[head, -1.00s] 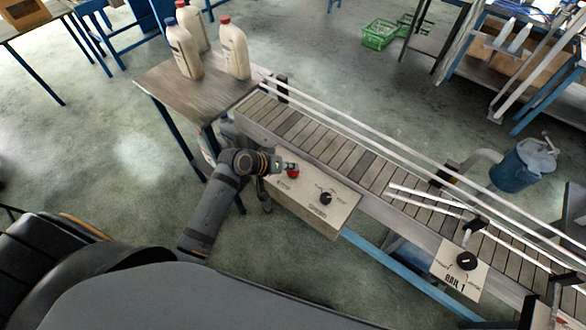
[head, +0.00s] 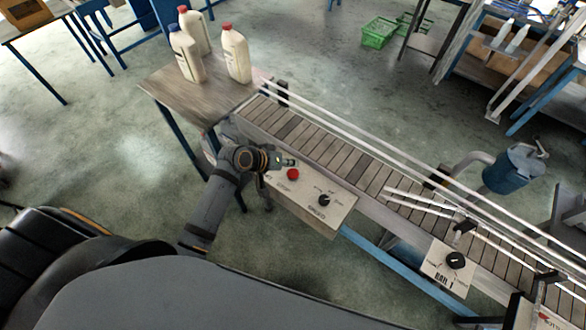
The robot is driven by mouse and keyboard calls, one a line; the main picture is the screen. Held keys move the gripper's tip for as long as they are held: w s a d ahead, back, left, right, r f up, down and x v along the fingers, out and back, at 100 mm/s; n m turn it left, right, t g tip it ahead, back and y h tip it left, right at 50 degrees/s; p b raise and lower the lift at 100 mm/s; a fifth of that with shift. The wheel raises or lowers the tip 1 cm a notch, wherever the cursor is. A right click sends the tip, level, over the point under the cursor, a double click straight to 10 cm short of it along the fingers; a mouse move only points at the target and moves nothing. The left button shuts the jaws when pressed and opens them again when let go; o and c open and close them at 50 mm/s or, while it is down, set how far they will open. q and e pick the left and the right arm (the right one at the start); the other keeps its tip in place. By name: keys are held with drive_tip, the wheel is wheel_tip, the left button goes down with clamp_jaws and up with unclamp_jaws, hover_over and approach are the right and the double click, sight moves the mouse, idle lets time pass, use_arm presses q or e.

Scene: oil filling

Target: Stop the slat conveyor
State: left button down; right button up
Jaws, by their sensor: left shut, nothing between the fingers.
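The slat conveyor (head: 320,147) runs from the small table at upper left down to the lower right. My left gripper (head: 289,162) is shut and empty. Its tip is just above the red button in the picture; the button shows clear of it, and I cannot tell whether they touch. My right gripper is not in view.
Several bottles, among them a red-capped one (head: 237,54), stand on the small table (head: 190,90). A second panel with a black knob (head: 455,260) sits farther right on the conveyor. White guide rails (head: 400,155) run along it. A blue bin (head: 512,170) stands beyond.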

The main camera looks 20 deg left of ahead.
use_arm(q)
drive_tip(key=shift+r+p, duration=1.2)
drive_tip(key=shift+r, duration=0.25)
drive_tip(key=shift+f, duration=0.1)
